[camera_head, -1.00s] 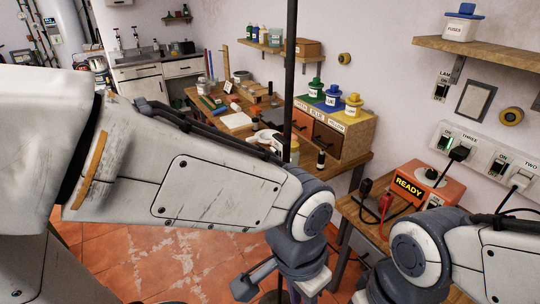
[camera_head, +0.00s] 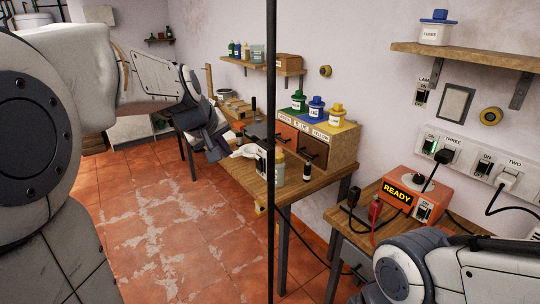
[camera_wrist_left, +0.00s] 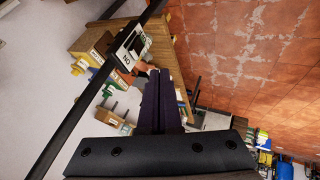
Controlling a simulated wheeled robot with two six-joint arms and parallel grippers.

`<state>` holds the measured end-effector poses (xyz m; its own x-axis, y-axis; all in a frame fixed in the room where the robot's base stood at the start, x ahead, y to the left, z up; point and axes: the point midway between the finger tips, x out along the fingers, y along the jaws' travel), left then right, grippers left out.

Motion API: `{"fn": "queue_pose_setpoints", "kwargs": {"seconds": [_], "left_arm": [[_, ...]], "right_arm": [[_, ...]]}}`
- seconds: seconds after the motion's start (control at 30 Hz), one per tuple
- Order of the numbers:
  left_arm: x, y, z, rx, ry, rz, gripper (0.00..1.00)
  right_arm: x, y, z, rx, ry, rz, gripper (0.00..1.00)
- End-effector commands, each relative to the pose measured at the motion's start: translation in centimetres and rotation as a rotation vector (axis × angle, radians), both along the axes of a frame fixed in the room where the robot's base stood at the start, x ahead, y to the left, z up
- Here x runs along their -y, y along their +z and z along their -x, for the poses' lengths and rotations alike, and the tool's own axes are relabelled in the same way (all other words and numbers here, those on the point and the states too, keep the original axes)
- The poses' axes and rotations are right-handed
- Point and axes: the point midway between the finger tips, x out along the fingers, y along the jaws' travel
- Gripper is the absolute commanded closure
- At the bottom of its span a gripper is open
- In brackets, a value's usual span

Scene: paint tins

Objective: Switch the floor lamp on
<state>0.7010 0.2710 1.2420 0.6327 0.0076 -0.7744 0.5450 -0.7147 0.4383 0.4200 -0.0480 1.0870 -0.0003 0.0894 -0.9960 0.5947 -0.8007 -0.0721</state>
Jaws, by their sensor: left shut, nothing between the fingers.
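The floor lamp's thin black pole (camera_head: 271,60) stands upright in the middle of the head view; its head and foot are out of view. A small pale switch box (camera_head: 262,162) with a dark rocker sits on the pole. In the left wrist view the box (camera_wrist_left: 131,46) shows an ON label, but I cannot tell which way the rocker is pressed. My left gripper (camera_head: 219,146) is left of the pole, shut and empty. In the left wrist view its fingertips (camera_wrist_left: 157,76) point towards the box and look close to it, apparently apart. My right gripper is out of view.
A workbench (camera_head: 243,178) with a drawer box (camera_head: 342,150) and jars stands behind the pole. An orange READY unit (camera_head: 416,184) and a power strip (camera_head: 465,158) are at right. A wall switch marked LAM (camera_head: 421,93) is under the shelf (camera_head: 485,57). Floor is clear left.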

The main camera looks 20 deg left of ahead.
Motion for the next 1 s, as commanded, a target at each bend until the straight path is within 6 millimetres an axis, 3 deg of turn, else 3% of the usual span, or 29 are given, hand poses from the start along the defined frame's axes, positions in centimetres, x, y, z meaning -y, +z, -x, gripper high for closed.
{"fn": "queue_pose_setpoints", "kwargs": {"seconds": [0.3,0.47,0.9,1.0], "left_arm": [[0.0,-0.1,-0.1,-0.001,-0.001,0.000,1.00],[0.1,-1.0,-0.8,-0.004,-0.003,0.001,1.00],[0.0,-8.1,-6.5,-0.006,-0.002,0.001,1.00],[1.2,-7.0,-7.7,-0.002,-0.007,-0.001,1.00]], "right_arm": [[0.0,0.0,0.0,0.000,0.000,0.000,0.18],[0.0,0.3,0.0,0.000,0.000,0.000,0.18],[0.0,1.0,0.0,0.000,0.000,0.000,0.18],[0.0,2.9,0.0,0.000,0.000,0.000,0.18]]}}
